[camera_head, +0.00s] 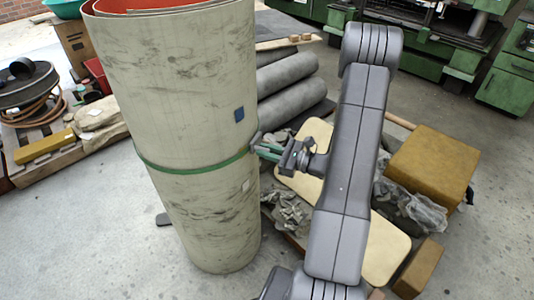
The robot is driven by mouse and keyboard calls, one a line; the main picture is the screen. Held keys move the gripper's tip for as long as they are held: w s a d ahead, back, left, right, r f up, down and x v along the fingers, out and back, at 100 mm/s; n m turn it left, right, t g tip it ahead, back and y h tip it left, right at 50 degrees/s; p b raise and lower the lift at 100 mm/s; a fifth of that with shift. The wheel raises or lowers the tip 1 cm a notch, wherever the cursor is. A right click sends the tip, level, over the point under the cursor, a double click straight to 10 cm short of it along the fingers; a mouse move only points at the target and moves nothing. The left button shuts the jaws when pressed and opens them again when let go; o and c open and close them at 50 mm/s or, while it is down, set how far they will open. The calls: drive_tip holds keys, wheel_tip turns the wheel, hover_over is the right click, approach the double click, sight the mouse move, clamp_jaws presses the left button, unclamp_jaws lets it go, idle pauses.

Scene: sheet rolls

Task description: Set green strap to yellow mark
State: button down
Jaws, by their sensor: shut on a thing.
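A tall, off-white sheet roll (185,70) with dark smudges stands on end, leaning slightly in the picture. A green strap (195,169) runs around it a little below mid-height. My gripper (262,149) is at the roll's right edge, level with the strap, and is shut on the strap where it meets that edge. The exact grip point is small and partly hidden. A blue patch (239,114) is on the roll above the strap. A small pale patch (245,185) is below it. I see no clearly yellow mark on the visible side.
Grey rolls (288,88) lie behind on the right. A brown block (432,165), a cream board (384,250) and crumpled scraps lie around my arm. A pallet (28,172) with hoses and sacks is at left. Grey floor (90,235) at front left is clear.

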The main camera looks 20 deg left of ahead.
drive_tip(key=c, duration=1.6)
unclamp_jaws()
drive_tip(key=shift+c, duration=0.2)
drive_tip(key=d, duration=1.4)
drive_tip(key=shift+w, duration=0.2)
drive_tip(key=shift+a, duration=0.1)
drive_tip(key=a, duration=1.3)
drive_tip(key=shift+s+a+f, duration=0.1)
drive_tip(key=shift+s+a, duration=0.1)
drive_tip(key=shift+a, duration=0.2)
